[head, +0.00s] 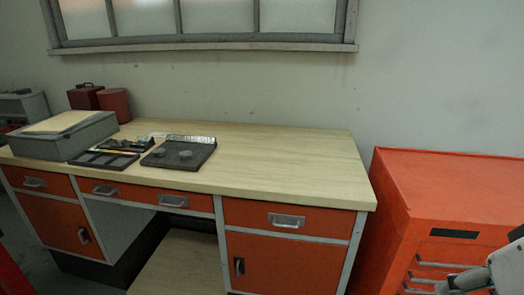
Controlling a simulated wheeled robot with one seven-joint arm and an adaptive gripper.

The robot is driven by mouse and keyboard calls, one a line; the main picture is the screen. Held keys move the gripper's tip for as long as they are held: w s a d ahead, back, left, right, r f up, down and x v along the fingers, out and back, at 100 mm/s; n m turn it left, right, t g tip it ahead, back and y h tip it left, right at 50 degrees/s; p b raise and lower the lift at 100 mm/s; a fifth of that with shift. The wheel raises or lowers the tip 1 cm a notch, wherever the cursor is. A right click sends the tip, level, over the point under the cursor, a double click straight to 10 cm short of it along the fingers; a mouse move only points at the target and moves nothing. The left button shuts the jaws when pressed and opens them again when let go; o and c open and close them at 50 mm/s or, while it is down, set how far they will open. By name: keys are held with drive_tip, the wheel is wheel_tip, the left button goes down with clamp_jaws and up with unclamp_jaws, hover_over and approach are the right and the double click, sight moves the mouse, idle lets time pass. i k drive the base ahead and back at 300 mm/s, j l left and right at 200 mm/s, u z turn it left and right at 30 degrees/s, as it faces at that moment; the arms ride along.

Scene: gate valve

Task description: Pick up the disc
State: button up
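A dark flat tray (180,161) lies on the wooden top of the workbench (290,165), left of its middle. Small round grey pieces sit on the tray; one disc-like piece (185,154) is on its right part and another (160,152) is to its left. They are too small to tell which is the disc. Part of my gripper (455,284) shows at the bottom right corner, in front of the orange cabinet and far from the tray. It is cut off by the frame edge, and its opening cannot be made out.
A dark compartment tray (104,160) with small tools lies left of the round pieces. A grey box (65,140), a dark red case (86,97) and a red can (114,104) stand further left. The bench's right half is clear. An orange cabinet (450,190) stands to its right.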

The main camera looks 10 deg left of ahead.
sight(187, 155)
drive_tip(key=i+j+u, duration=0.2)
drive_tip(key=i+j, duration=0.25)
drive_tip(key=i+j+u, duration=0.2)
drive_tip(key=i+j, duration=0.25)
drive_tip(key=i+j+u, duration=0.2)
drive_tip(key=i+j, duration=0.15)
drive_tip(key=i, duration=0.15)
drive_tip(key=i+j+u, duration=0.2)
drive_tip(key=i, duration=0.3)
drive_tip(key=j, duration=0.1)
